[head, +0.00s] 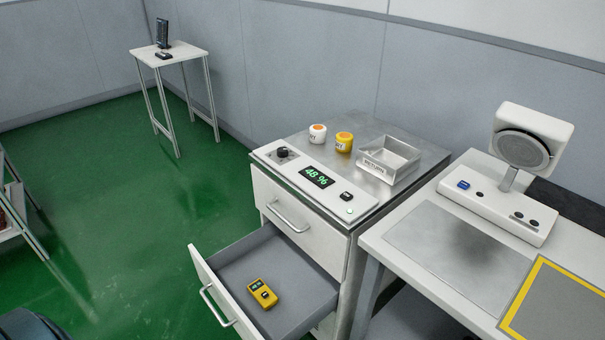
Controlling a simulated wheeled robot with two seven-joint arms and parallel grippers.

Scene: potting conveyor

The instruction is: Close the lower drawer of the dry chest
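The dry chest (310,210) stands in the middle of the head view, with a metal top and a front panel whose display reads 48 %. Its lower drawer (209,289) is pulled well out toward the left, with a silver bar handle (217,306) on its white front. A yellow handheld device (262,293) with a small dark screen lies inside the lower drawer. The upper drawer (290,226) is shut and has its own bar handle (288,216). Neither of my grippers is in view.
Two small jars (344,141) and an open metal tray (389,159) marked RETURN stand on the chest. A bench (445,262) with a white device (497,211) adjoins it at right. A small table (168,54) stands far back. Green floor left of the drawer is clear.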

